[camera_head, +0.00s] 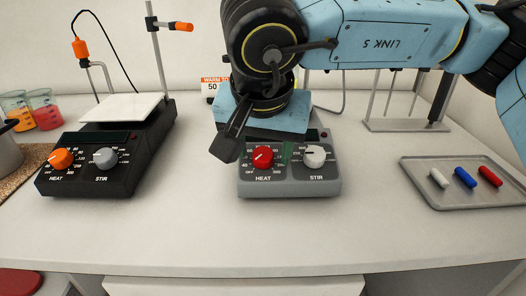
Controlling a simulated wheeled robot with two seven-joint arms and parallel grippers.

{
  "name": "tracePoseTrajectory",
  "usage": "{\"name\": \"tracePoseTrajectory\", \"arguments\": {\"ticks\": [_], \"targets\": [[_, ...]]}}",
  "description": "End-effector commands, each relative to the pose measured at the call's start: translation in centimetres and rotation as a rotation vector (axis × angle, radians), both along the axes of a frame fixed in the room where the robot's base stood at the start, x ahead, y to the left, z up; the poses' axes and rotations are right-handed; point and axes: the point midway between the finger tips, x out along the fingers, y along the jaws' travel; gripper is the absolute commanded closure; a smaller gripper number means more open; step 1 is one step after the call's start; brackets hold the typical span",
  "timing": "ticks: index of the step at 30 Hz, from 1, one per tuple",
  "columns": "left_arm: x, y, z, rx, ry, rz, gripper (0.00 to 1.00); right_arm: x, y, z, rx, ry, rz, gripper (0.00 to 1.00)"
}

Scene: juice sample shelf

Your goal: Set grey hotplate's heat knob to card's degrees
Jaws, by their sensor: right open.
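The grey hotplate (290,189) stands at the middle of the bench. Its red heat knob (263,157) is at the front left, above the word HEAT; I cannot read its exact setting. Its light stir knob (315,157) is to the right. A card (211,86) with an orange top stands behind; it reads "WARM TO" and 50, and its right part is hidden by my arm. My right gripper (245,142) is open over the front of the grey hotplate, one dark finger just left of the red knob. My arm hides the hotplate's top. My left gripper is not in view.
A black hotplate (98,179) with an orange knob and a white top stands to the left. A grey tray (464,199) with white, blue and red bars lies at the right. Beakers (45,112) stand far left. The front of the bench is clear.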

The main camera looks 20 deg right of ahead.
Motion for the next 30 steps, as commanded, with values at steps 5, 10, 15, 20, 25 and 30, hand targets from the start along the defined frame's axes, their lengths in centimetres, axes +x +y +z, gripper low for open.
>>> {"name": "tracePoseTrajectory", "arguments": {"ticks": [5,10,15,20,25,30], "targets": [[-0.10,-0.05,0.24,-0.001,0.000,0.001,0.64,0.12,-0.03,-0.25,0.001,0.000,0.000,0.48],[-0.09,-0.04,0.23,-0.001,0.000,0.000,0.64,0.11,-0.03,-0.21,0.001,0.000,0.000,0.50],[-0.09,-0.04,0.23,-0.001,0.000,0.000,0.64,0.11,-0.03,-0.20,0.001,0.000,0.000,0.73],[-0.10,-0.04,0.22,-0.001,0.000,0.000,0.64,0.10,-0.02,-0.21,0.001,0.000,0.000,0.93],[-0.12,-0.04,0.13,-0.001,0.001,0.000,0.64,0.10,-0.02,-0.23,0.004,0.000,-0.008,0.93],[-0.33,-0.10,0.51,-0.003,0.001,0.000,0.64,0.11,0.01,-0.29,0.018,-0.004,-0.051,0.93]]}}
